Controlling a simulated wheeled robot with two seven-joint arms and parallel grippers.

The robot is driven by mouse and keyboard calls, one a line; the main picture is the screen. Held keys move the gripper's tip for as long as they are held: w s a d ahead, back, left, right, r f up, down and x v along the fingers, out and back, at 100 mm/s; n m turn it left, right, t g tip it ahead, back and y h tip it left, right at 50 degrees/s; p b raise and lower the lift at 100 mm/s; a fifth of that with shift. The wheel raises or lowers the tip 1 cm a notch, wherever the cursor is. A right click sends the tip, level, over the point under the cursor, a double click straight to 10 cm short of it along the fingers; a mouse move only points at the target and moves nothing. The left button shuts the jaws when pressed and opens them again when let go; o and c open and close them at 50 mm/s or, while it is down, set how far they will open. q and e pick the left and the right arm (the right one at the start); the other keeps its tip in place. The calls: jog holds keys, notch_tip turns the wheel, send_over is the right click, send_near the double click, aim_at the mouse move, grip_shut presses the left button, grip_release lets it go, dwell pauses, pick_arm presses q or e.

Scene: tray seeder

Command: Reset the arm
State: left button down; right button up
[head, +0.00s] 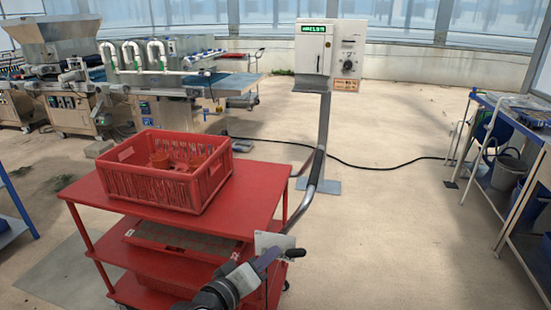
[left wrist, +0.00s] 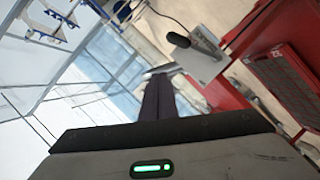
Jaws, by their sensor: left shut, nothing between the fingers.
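My left gripper (head: 268,260) is at the bottom centre of the head view, beside the front right corner of the red cart (head: 258,190). In the left wrist view its dark fingers (left wrist: 160,92) lie together, shut, with nothing between them. A pale plate (head: 272,241) and a black grip (head: 296,252) are close to the fingertips. The plate (left wrist: 203,62) and the grip (left wrist: 178,40) also show in the left wrist view. I cannot tell whether the fingers touch the plate. My right gripper is not in view.
A red crate (head: 150,190) with reddish pots stands on the cart's top shelf. A grey control box (head: 311,62) stands on a post behind. A machine line (head: 165,85) is back left; a workbench (head: 535,130) is at right. Floor between cart and bench is clear except a black cable.

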pick_arm(q)
jog(key=s+a+f+m+g+y, duration=0.1)
jog(key=s+a+f+m+y, duration=0.1)
jog(key=s+a+f, duration=0.3)
jog(key=s+a+f+m+g+y, duration=0.1)
jog(key=s+a+f, duration=0.4)
jog(key=s+f, duration=0.5)
jog(key=s+a+f+m+g+y, duration=0.2)
jog(key=s+a+f, duration=0.3)
jog(key=s, duration=0.9)
notch_tip(320, 180, down, 4)
jog(key=shift+s+r+m+y, duration=0.2)
jog(key=shift+m+y, duration=0.1)
jog(key=shift+m, duration=0.4)
